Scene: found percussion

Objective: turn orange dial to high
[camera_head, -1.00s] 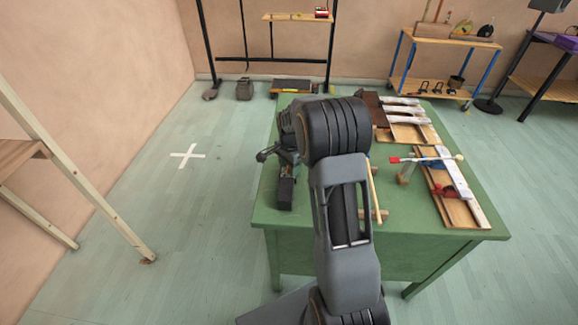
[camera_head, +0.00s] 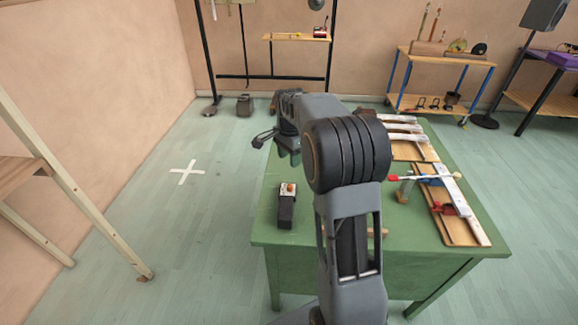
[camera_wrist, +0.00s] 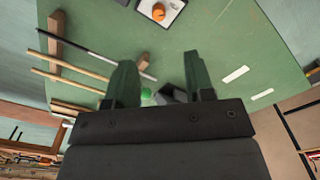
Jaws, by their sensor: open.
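The orange dial (camera_head: 289,187) sits on a small box (camera_head: 287,206) with a pale top and dark front, on the left part of the green table. In the wrist view the dial (camera_wrist: 158,12) is at the top edge, on the box's white-edged face. Its pointer and markings are too small to read. My gripper (camera_head: 262,138) is beyond the box, near the table's far left corner, apart from the dial. In the wrist view my gripper (camera_wrist: 160,78) has its two fingers spread, with nothing held between them.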

